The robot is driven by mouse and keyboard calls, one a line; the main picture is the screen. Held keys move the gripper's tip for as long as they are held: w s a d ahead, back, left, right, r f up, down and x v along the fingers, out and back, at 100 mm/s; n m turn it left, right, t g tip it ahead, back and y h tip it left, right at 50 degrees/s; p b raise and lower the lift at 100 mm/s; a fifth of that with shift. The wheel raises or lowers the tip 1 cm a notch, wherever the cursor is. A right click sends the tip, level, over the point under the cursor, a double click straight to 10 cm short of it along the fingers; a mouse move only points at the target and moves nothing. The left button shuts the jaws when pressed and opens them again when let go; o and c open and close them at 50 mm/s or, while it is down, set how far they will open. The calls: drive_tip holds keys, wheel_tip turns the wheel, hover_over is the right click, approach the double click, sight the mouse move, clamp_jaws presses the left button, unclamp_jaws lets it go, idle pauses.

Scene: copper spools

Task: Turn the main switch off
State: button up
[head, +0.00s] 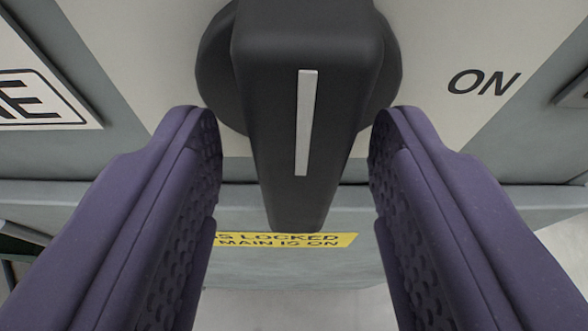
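The main switch (334,80) is a black rotary handle with a white stripe, on a round black base against a light plate. Its handle runs nearly straight down in the picture, tilted very slightly. The word "ON" (484,82) is printed on the plate to its right. My gripper (296,135) has two purple padded fingers, open, one on each side of the handle. A gap shows between the handle and each finger, so neither appears to touch it.
A white sign (45,98) with black letters ending in "RE" is at left. The grey cabinet face (300,270) continues below.

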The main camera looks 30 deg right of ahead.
drive_tip(key=p+v, duration=0.2)
drive_tip(key=v, duration=0.5)
drive_tip(key=shift+s+r, duration=0.15)
drive_tip(key=shift+s, duration=0.15)
drive_tip(key=shift+a, duration=0.15)
